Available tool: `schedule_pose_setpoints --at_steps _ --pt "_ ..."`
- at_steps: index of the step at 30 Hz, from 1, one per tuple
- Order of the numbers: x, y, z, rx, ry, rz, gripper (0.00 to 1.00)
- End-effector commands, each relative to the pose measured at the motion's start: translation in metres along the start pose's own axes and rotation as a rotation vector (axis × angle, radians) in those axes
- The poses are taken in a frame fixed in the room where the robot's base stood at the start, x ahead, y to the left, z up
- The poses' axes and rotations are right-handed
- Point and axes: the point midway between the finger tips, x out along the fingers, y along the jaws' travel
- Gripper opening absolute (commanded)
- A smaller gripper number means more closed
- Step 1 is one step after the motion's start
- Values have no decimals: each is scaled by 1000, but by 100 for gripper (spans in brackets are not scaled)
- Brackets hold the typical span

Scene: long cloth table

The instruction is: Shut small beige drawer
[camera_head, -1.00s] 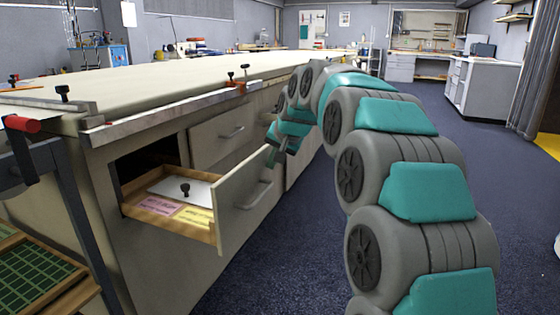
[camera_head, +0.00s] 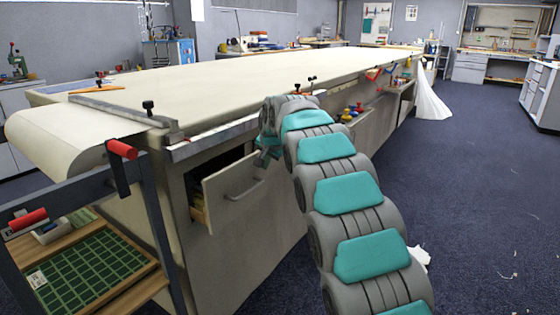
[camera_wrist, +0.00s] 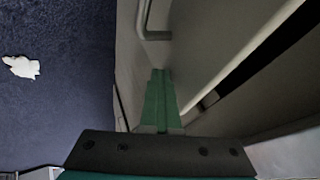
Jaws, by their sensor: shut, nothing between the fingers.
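The small beige drawer (camera_head: 222,208) is in the near end of the long bench in the head view. Its front stands out from the cabinet, with a dark gap and a strip of wooden side behind it, so it is partly open. Its bar handle (camera_head: 245,190) shows on the front. My gripper (camera_head: 264,160) is at the upper right edge of the drawer front. In the wrist view, my gripper's green fingers (camera_wrist: 160,92) are together and empty, close against a beige panel with a handle (camera_wrist: 150,30). Whether they touch it is unclear.
A cart with red-handled clamps and a green tray (camera_head: 92,270) stands at the left. Farther along the bench, another open drawer (camera_head: 345,122) holds coloured items. A white cloth (camera_head: 432,103) hangs beyond. The blue floor at right is mostly clear, with white scraps.

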Motion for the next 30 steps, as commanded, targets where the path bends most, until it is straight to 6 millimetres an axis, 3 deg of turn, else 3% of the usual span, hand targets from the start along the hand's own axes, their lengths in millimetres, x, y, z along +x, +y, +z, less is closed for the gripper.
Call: schedule_pose_setpoints --at_steps 10,30 --pt "12 -24 -1 -1 1 -1 0" --pt "12 -20 -1 0 1 1 0"
